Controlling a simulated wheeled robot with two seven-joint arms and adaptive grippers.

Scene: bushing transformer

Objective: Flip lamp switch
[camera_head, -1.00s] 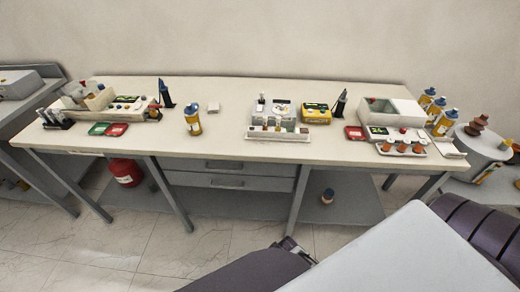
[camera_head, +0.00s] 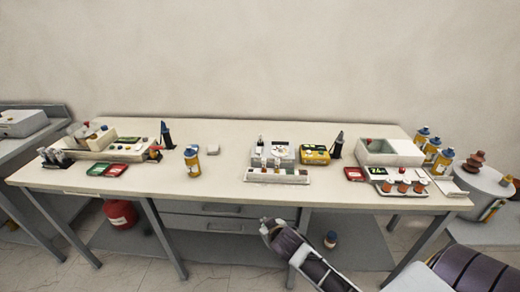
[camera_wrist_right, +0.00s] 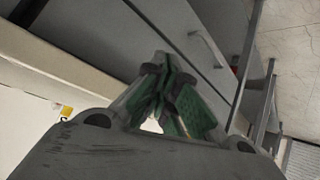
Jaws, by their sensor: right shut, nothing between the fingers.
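I cannot make out a lamp switch with certainty. A grey-white device (camera_head: 281,153) with small knobs stands at the middle of the workbench (camera_head: 228,180), and a white strip (camera_head: 277,176) with small upright parts lies along its front. My right gripper (camera_head: 268,226) is in front of the bench, below the table top's front edge and apart from these devices. In the right wrist view its green-padded fingers (camera_wrist_right: 172,100) are together with nothing held, with grey drawer fronts beyond. My left gripper is not in view.
A yellow box (camera_head: 314,154) and a dark upright tool stand right of the middle device. A white bin (camera_head: 388,152) and a tray of orange-topped parts (camera_head: 402,188) are at the right. A yellow bottle (camera_head: 192,162) stands left of middle. A red canister (camera_head: 120,214) is under the bench.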

